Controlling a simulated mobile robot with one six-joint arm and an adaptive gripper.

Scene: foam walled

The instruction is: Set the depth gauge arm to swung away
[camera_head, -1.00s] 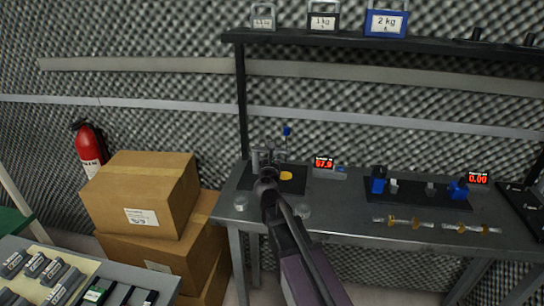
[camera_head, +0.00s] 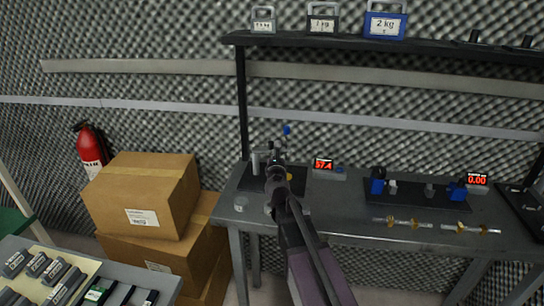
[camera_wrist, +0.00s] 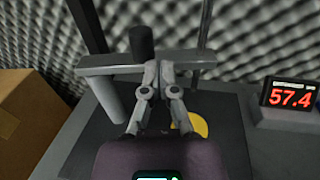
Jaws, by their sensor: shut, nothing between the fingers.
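The depth gauge stands on a black base plate (camera_head: 250,184) at the left of the bench. In the wrist view its grey horizontal arm (camera_wrist: 110,62) runs across from a thick grey post (camera_wrist: 105,98), with a dark cylinder (camera_wrist: 141,40) upright by it. A yellow disc (camera_wrist: 191,124) lies beyond the right finger, partly hidden. My gripper (camera_wrist: 160,68) is shut and empty, its fingertips overlapping the grey arm in the picture; I cannot tell whether they touch. In the head view my gripper (camera_head: 277,158) hides much of the gauge.
A red display (camera_head: 324,164) reading 57.4 stands right of the plate. A blue knob (camera_head: 287,130) shows above the gauge. A black fixture (camera_head: 415,199) and brass pieces (camera_head: 402,222) lie further right. Cardboard boxes (camera_head: 145,190) are stacked left; a shelf (camera_head: 340,43) runs above.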

